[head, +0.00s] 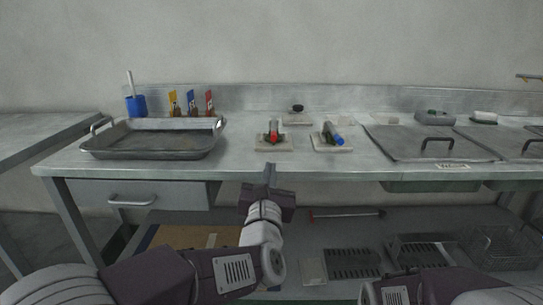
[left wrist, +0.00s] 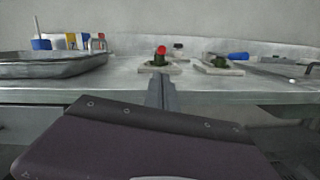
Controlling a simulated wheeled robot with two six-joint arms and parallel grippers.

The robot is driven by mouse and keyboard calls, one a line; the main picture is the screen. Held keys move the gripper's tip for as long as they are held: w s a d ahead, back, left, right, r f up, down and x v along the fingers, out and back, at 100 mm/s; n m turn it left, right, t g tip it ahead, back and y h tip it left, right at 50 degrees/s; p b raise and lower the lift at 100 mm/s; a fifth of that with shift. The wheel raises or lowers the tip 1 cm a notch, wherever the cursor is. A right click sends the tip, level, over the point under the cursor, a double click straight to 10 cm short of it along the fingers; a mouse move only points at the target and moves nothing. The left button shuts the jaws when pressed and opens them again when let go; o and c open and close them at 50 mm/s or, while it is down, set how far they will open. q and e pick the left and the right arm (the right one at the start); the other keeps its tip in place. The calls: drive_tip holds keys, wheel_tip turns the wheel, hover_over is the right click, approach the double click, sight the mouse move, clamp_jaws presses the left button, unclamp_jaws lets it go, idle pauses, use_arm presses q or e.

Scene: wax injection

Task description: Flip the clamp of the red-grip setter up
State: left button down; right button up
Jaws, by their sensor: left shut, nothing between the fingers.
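The red-grip setter (head: 274,131) stands on a small pale base plate at the middle of the table. It also shows in the left wrist view (left wrist: 161,51), straight beyond my fingertips. Its clamp is too small to make out clearly. A blue-grip setter (head: 334,135) stands on its own plate just to the right. My left gripper (head: 270,170) is shut and empty, in front of the table's front edge and short of the red-grip setter, not touching it. My right gripper is not in view; only part of my right arm shows at the bottom right.
A metal tray (head: 152,139) with handles lies on the table at left. A lidded basin (head: 428,144) is at right. A round black item (head: 298,108) sits behind the setters. Table space between tray and setters is clear.

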sight(272, 160)
use_arm(q)
drive_tip(key=w, duration=0.6)
drive_tip(key=w+r, duration=0.1)
drive_tip(key=w, duration=0.3)
drive_tip(key=shift+d+r+b, duration=0.1)
drive_tip(key=shift+d+b, duration=0.1)
drive_tip(key=shift+b, duration=0.1)
